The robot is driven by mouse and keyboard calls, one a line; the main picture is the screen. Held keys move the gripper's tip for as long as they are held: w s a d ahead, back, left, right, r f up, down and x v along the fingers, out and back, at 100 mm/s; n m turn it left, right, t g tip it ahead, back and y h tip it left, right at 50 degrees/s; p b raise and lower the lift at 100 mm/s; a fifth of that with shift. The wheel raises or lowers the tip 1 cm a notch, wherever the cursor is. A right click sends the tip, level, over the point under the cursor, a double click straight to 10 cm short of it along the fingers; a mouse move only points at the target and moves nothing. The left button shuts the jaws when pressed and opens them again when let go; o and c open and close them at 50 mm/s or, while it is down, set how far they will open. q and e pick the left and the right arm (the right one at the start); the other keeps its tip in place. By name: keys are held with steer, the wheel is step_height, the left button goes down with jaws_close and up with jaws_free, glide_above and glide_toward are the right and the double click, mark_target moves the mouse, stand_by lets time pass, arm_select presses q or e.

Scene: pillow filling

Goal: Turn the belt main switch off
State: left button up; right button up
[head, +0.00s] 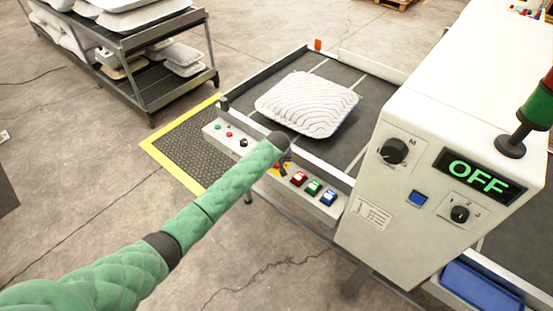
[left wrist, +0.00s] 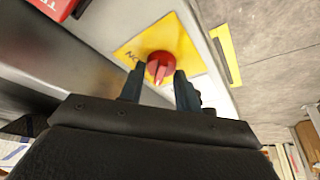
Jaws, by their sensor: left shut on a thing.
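The belt main switch is a red rotary knob (left wrist: 160,68) with a pale pointer mark, on a yellow plate (left wrist: 188,34). My left gripper (left wrist: 158,83) is shut on the knob, one dark finger on each side of it. In the head view my green-sleeved left arm reaches to the front control strip (head: 328,211) of the belt. There my left gripper (head: 284,160) covers most of the switch, and only bits of yellow and red show. My right gripper is not in view.
Red (head: 299,178), green (head: 313,187) and blue (head: 328,196) buttons sit just right of the gripper. A pillow (head: 308,103) lies on the belt. The white machine housing (head: 385,200) stands close at right; its display (head: 478,174) reads OFF. A pillow rack (head: 150,90) stands at back left.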

arm_select(q)
steer(key=shift+n, duration=0.4)
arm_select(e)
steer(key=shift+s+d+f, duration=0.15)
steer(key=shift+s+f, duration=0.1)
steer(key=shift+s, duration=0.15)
arm_select(q)
steer(key=o, duration=1)
steer(key=shift+c, duration=0.2)
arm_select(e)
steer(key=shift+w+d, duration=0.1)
arm_select(q)
steer(key=shift+s+r, duration=0.1)
steer(key=shift+r, duration=0.2)
steer(key=b+v, duration=0.2)
steer(key=v, duration=0.3)
steer(key=shift+s+d+r, duration=0.1)
steer(key=shift+s+r, duration=0.05)
steer(key=shift+r, duration=0.2)
steer(key=shift+s+r, duration=0.25)
steer(key=shift+r, duration=0.35)
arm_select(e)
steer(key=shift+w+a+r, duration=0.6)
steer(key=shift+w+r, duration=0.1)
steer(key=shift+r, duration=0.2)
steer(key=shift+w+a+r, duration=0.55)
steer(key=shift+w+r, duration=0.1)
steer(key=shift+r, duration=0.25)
